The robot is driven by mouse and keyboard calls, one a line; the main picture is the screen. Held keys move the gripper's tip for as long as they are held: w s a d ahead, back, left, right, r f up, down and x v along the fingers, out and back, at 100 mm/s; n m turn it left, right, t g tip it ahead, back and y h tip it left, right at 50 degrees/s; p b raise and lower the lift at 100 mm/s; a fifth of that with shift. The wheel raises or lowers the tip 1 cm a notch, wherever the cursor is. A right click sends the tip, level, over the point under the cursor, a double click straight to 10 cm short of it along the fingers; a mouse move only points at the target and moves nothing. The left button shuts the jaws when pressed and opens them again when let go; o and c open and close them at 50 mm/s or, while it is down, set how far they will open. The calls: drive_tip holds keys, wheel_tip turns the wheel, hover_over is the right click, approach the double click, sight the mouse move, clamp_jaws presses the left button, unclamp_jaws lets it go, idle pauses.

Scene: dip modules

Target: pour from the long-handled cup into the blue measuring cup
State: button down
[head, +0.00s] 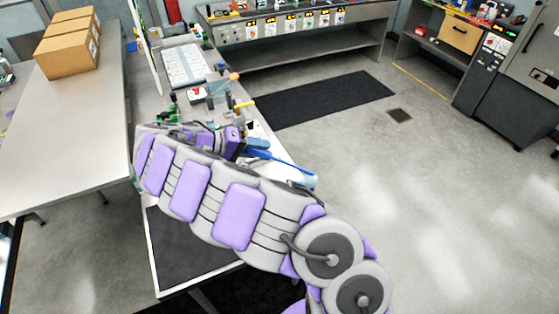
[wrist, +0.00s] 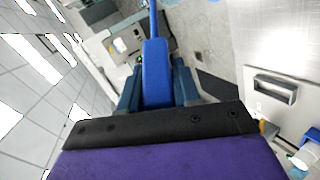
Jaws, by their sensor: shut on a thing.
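My gripper (wrist: 156,82) is shut on the blue handle of the long-handled cup (wrist: 155,55), with a finger on each side of it. In the wrist view the handle runs up and out of the top edge, so the cup's bowl is not seen there. In the head view the blue handle (head: 275,158) reaches right and down from the gripper, partly behind my arm. A pale blue piece (head: 301,176) shows at its far end; I cannot tell whether it is the bowl or the blue measuring cup. A small white and blue vessel (wrist: 304,158) shows at lower right in the wrist view, not clearly identifiable.
The narrow bench (head: 158,287) runs under my arm, with tools and a white keyboard-like panel (head: 185,66) farther back. A table with cardboard boxes (head: 68,45) stands left. A dark mat (head: 325,105) and open floor lie right; a cluttered workbench stands behind.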

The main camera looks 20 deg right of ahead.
drive_tip(key=shift+f, duration=0.15)
drive_tip(key=shift+n+g+h, duration=0.3)
drive_tip(key=shift+h, duration=0.6)
drive_tip(key=shift+w+a+f+b, duration=0.15)
drive_tip(key=shift+a+f+b, duration=0.15)
drive_tip(key=shift+f+b, duration=0.35)
drive_tip(key=shift+w+a+f+b, duration=0.15)
drive_tip(key=shift+a+f+b, duration=0.1)
drive_tip(key=shift+f+b, duration=0.4)
drive_tip(key=shift+w+a+f+b, duration=0.15)
drive_tip(key=shift+a+f+b, duration=0.15)
drive_tip(key=shift+f+b, duration=0.35)
drive_tip(key=shift+a+f, duration=0.1)
drive_tip(key=shift+f, duration=0.05)
